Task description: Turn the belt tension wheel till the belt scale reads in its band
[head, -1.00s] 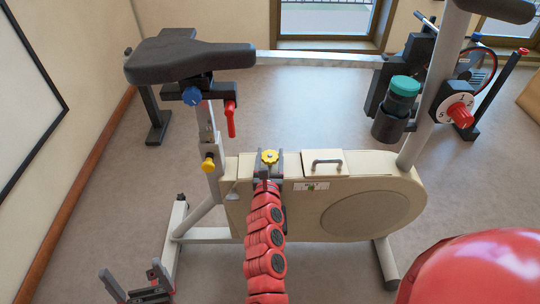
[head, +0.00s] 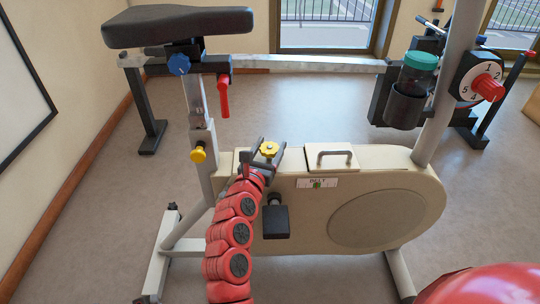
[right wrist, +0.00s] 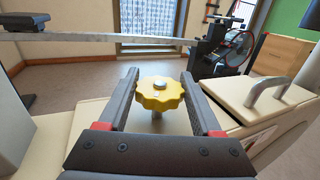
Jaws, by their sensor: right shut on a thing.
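The yellow lobed tension wheel (head: 269,148) sits on top of the cream bike housing (head: 385,165). My right gripper (head: 268,151) is shut on the wheel, one finger on each side. In the right wrist view, the wheel (right wrist: 160,95) lies between the dark fingers, with a silver hub on top. The belt scale (head: 317,183) is a small white strip marked BELT on the housing side, right of the gripper. It has a green patch near its middle; its pointer is too small to read surely. My left gripper is out of view.
A lidded box with a grey handle (head: 335,153) stands right of the wheel. A black pedal (head: 275,221) is below it. The seat post carries a yellow knob (head: 198,154) and a red lever (head: 223,96). A red dial (head: 487,87) is at the upper right.

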